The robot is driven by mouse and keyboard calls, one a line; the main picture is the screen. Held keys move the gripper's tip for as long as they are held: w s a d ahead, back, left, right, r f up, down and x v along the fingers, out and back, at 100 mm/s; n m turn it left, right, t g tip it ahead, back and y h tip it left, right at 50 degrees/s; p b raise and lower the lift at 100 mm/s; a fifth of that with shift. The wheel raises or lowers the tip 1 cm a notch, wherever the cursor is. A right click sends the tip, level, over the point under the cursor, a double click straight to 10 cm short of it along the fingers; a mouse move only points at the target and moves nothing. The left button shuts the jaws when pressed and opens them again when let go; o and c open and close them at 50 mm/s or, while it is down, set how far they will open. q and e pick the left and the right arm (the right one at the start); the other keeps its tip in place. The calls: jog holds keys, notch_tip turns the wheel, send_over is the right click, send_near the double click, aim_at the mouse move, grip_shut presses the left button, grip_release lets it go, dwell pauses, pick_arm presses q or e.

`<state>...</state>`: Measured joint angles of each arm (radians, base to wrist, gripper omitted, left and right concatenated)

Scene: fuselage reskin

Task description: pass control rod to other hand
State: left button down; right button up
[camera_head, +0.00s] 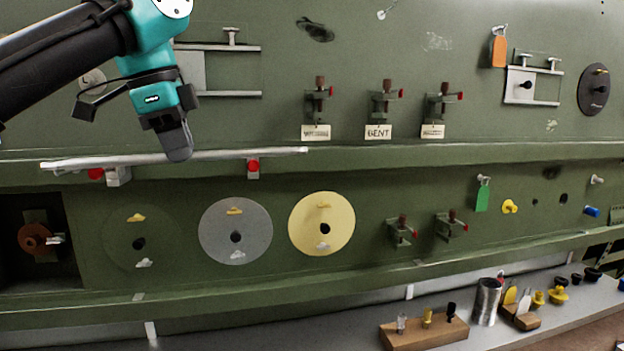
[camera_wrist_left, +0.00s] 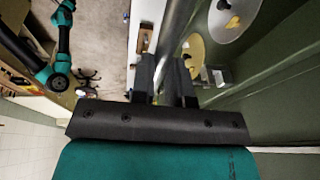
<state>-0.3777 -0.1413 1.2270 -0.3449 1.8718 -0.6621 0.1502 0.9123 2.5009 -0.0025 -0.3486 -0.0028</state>
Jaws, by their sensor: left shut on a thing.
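The control rod, a long thin silver rod (camera_head: 235,154), lies nearly level along the upper green ledge in the head view. It sits at two small brackets with red parts, a left one (camera_head: 118,176) and a right one (camera_head: 253,168); I cannot tell whether it is clear of them. In the left wrist view, the rod (camera_wrist_left: 180,28) runs away from between the fingers (camera_wrist_left: 174,82). A second teal arm, likely my right, shows at the left there; its jaws are too small to read.
A grey disc (camera_head: 215,220) and a yellow disc (camera_head: 335,215) hang below the ledge. Clamps with labels, such as the one marked BENT (camera_head: 378,131), stand above it. A wooden block (camera_head: 400,335) and a metal cup (camera_head: 486,300) stand on the lower shelf.

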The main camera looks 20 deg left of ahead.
pick_arm(q)
jog(key=w+d+f, duration=0.5)
jog(key=w+d, duration=0.3)
jog(key=d, duration=0.2)
jog(key=w+d+f+n, duration=0.1)
jog(key=w+d+f, duration=0.5)
jog(key=d, duration=0.4)
jog(key=w+d+f, duration=0.4)
jog(key=w+d, duration=0.5)
jog(key=d, duration=0.1)
jog(key=d+f, duration=1.2)
jog(key=d, duration=0.3)
jog(key=d+f+n, duration=0.1)
jog(key=d+f, duration=1.1)
jog(key=d, duration=0.3)
jog(key=shift+s+d+f, duration=0.15)
jog(key=shift+d+f, duration=0.05)
jog(key=shift+f, duration=0.1)
jog(key=w+a+r, duration=0.2)
jog(key=w+a, duration=0.2)
jog(key=a, duration=0.7)
jog(key=w+a+r, duration=0.3)
jog(key=w+a, duration=0.1)
jog(key=a, duration=0.7)
jog(key=w+a+r, duration=0.3)
jog(key=w+a, duration=0.2)
jog(key=a, duration=0.6)
jog(key=shift+d, duration=0.1)
pick_arm(e)
jog(key=shift+c, duration=0.4)
